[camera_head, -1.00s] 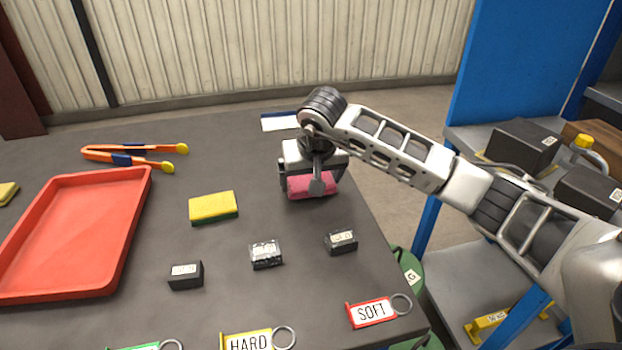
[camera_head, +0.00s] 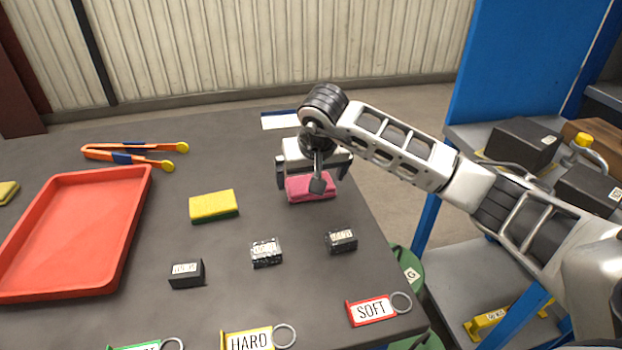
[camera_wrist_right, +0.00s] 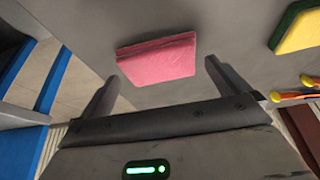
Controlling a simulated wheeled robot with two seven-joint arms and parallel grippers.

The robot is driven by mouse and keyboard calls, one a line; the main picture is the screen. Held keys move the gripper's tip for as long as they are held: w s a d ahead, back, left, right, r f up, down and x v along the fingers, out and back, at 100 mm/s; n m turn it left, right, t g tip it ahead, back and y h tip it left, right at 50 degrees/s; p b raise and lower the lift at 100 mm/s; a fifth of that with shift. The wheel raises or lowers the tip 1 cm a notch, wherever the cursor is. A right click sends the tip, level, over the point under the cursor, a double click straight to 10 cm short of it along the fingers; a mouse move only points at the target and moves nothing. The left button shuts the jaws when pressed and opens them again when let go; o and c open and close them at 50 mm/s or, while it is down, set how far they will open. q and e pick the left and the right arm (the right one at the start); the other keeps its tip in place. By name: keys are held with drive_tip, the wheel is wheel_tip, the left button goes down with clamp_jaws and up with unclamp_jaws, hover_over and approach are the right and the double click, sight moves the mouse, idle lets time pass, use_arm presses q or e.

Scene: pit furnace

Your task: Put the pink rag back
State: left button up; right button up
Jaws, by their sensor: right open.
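The pink rag (camera_head: 311,188) lies folded on the dark table near its right edge. It also shows in the right wrist view (camera_wrist_right: 157,58), flat on the table just beyond the fingertips. My right gripper (camera_head: 311,186) is directly above and behind the rag, with its fingers spread to either side. In the right wrist view the open right gripper (camera_wrist_right: 160,78) has nothing between its fingers, and the rag looks apart from both. My left gripper is not in view.
A yellow sponge (camera_head: 213,206), several small dark blocks (camera_head: 266,253) and a red tray (camera_head: 130,235) lie to the left and front. Orange tongs (camera_head: 130,156) lie behind the tray. Labelled tags, including SOFT (camera_head: 371,311), line the front. A blue shelf (camera_head: 510,70) stands right.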

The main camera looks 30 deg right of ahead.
drive_tip(key=v, duration=1)
drive_tip(key=shift+s+r, duration=0.1)
drive_tip(key=shift+r, duration=0.15)
